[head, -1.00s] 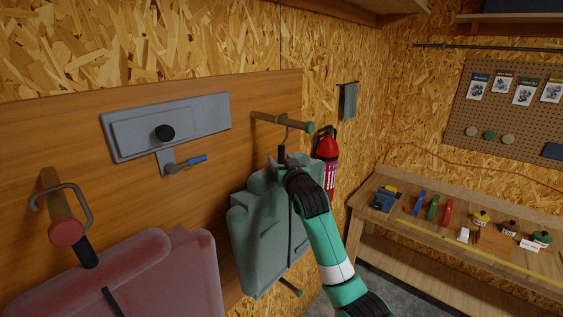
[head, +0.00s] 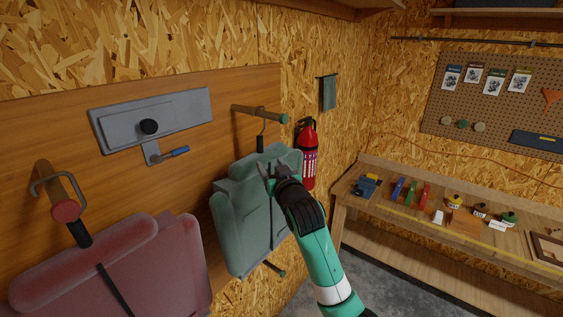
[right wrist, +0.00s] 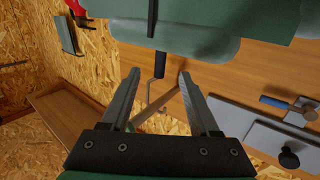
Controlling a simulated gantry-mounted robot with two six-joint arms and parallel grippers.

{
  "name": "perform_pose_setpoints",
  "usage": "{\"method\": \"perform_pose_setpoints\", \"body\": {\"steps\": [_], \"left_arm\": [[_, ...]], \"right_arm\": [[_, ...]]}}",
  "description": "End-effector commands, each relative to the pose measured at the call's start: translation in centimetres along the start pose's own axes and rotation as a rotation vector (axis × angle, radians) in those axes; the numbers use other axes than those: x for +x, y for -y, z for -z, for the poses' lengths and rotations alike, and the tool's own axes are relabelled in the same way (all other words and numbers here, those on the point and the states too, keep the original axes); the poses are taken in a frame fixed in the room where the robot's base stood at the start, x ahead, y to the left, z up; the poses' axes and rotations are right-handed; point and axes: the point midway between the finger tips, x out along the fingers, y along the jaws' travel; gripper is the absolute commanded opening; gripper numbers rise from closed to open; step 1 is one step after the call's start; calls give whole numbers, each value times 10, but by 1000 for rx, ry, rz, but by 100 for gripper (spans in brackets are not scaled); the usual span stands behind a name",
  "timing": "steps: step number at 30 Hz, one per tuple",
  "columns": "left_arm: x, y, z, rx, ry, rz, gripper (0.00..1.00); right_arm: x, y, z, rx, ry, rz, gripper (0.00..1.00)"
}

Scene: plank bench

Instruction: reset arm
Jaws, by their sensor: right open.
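My right gripper (head: 268,171) is in front of the upper part of a green padded bag (head: 245,222). In the right wrist view its two fingers (right wrist: 160,88) are spread, with nothing between them. The bag also shows at the top of that view (right wrist: 185,45). The bag hangs by a hook from a wooden peg (head: 258,113). Whether my fingertips touch the bag I cannot tell. My left gripper is not in view.
A red padded bag (head: 120,275) hangs from another peg (head: 58,190) at left. A grey plate with a blue-handled lever (head: 172,153) is on the panel. A fire extinguisher (head: 308,160) is on the wall behind the gripper. A workbench (head: 385,213) with several items stands at right.

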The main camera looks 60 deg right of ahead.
Motion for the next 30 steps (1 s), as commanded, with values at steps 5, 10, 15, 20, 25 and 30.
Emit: {"method": "perform_pose_setpoints", "body": {"steps": [5,10,15,20,25,30], "left_arm": [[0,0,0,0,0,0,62],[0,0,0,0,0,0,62],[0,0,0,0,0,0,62],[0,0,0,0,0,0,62],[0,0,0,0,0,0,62],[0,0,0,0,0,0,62]], "right_arm": [[0,2,0,0,0,2,62],[0,2,0,0,0,2,62],[-5,26,0,-2,-1,42,62],[-46,111,38,34,-91,201,62],[-146,187,124,146,-318,440,62],[-263,203,201,263,-578,645,62]]}}
